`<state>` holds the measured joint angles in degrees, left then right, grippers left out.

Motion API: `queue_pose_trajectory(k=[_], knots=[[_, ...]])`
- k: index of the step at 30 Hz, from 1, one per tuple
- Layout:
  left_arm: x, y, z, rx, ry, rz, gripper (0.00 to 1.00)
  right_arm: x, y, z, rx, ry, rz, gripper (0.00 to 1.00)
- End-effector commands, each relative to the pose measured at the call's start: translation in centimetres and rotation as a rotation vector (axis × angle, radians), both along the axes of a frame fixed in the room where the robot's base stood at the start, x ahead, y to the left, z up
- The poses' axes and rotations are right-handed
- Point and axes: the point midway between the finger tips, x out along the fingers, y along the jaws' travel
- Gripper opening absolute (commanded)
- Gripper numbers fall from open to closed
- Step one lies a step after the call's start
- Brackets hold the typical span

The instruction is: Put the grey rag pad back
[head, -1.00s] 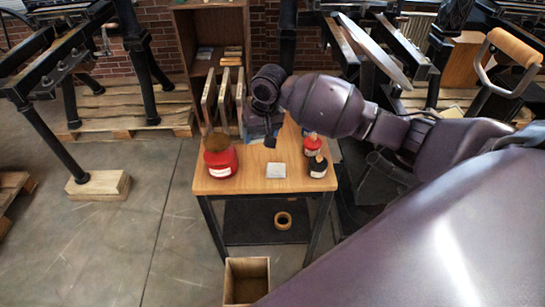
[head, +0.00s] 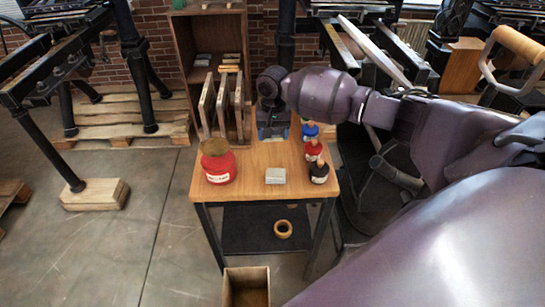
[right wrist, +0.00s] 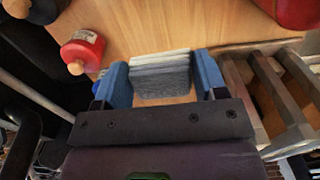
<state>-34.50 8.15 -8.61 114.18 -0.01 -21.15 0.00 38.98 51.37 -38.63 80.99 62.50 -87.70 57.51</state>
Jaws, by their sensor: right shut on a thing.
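My right gripper (head: 273,134) is over the back edge of the small wooden table, fingers pointing down. In the right wrist view its two blue fingertips (right wrist: 164,82) are shut on the grey rag pad (right wrist: 160,83), one finger on each side. Pale layered strips show along the pad's upper edge; I cannot tell if they belong to it. In the head view the held pad is mostly hidden by the hand. A light grey block-like pad (head: 275,176) lies on the table in front of the gripper. My left gripper is not in view.
The table (head: 250,158) also bears a red jar (head: 218,166) at left and blue, red and black (head: 319,172) bottles at right. A wooden shelf (head: 180,60) with upright frames stands behind. An open box (head: 246,285) is on the floor.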

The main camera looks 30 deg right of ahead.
Motion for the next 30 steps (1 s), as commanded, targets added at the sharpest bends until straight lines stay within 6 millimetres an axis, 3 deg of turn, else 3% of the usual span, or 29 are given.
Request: queue_pose_trajectory(k=[3, 7, 14, 23, 30], knots=[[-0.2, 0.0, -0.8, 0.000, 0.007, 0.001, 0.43, 0.0, 0.0, -2.8, 0.001, 0.003, 0.000, 0.46], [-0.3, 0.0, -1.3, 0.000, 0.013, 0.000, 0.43, 0.0, 0.0, -4.6, 0.000, 0.001, 0.001, 0.46], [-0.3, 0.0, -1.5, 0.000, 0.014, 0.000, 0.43, 0.0, 0.0, -5.7, 0.001, -0.001, 0.001, 0.46], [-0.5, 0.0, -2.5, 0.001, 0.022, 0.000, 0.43, 0.0, 0.0, -9.4, 0.000, 0.001, 0.001, 0.46], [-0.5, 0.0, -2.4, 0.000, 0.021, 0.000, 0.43, 0.0, 0.0, -9.6, 0.000, -0.001, 0.002, 0.46]])
